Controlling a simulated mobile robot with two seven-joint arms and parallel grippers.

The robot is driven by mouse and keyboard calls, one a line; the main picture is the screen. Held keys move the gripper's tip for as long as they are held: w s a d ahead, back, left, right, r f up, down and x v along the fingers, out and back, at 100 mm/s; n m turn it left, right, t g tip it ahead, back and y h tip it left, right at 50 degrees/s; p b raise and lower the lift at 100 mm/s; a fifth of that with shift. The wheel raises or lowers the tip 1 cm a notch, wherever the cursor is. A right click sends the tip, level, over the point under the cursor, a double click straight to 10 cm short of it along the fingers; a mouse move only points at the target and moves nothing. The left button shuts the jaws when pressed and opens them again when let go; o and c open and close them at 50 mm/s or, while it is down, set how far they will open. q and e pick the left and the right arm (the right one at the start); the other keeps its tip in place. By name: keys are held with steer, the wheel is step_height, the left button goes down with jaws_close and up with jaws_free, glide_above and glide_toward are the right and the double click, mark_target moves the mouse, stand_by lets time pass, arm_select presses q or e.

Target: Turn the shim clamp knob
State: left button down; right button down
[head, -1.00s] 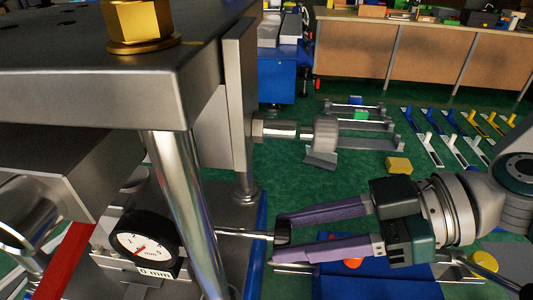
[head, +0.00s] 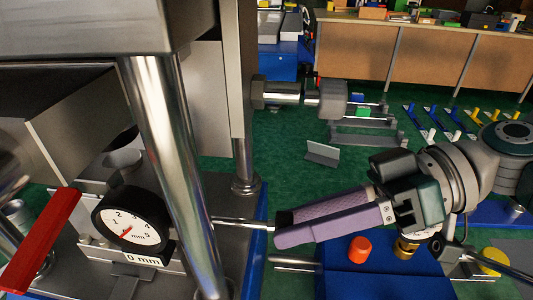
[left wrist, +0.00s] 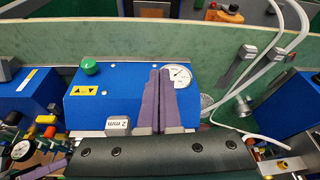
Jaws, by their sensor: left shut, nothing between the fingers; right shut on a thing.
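The shim clamp knob (head: 284,218) is a small dark piece on the end of a thin metal rod (head: 242,223) that comes out of the press. My right gripper (head: 282,230) has its purple fingers shut on it from the right, and they hide most of it. The fingers nearly overlap in the head view. A round dial gauge (head: 130,222) with a red needle stands left of the rod, above a "0 mm" label (head: 144,257). My left gripper (left wrist: 160,72) is shut and empty in the left wrist view, in front of a blue box (left wrist: 125,88).
A thick steel post (head: 178,170) stands between gauge and knob. A red bar (head: 40,242) slopes at the left. An orange button (head: 360,249) sits on a blue housing below my right gripper. The blue box has a green button (left wrist: 90,66) and a dial (left wrist: 177,76).

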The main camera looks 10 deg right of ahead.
steer(key=shift+m+g+y+b, duration=0.3)
steer(key=shift+m+g+b, duration=0.1)
steer(key=shift+m, duration=0.2)
steer(key=c, duration=0.5)
jaws_free()
steer(key=shift+d, duration=0.15)
steer(key=b+v, duration=0.1)
steer(key=v, duration=0.8)
steer(key=shift+d+b, duration=0.15)
steer(key=shift+b, duration=0.25)
steer(key=shift+d+r, duration=0.1)
steer(key=shift+d, duration=0.15)
